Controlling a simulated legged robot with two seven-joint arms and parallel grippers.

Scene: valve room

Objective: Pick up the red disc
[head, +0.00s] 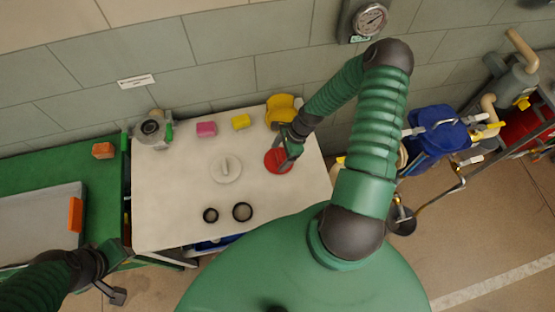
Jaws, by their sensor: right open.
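The red disc (277,166) lies flat on the white table, right of its middle. My right gripper (289,153) is at the disc's upper right, pointing down at it, and covers part of it. The jaws are open; I cannot tell whether a finger touches the disc. My left arm comes in at the lower left, and its gripper (114,296) hangs low beside the green bench, away from the disc. Whether its jaws are open or shut does not show clearly.
On the white table (170,200) are a white round lid (226,168), two black rings (242,212), a pink block (206,129), a yellow block (240,122), a yellow part (280,108) and a grey device (152,130). A green bench (60,164) adjoins it on the left.

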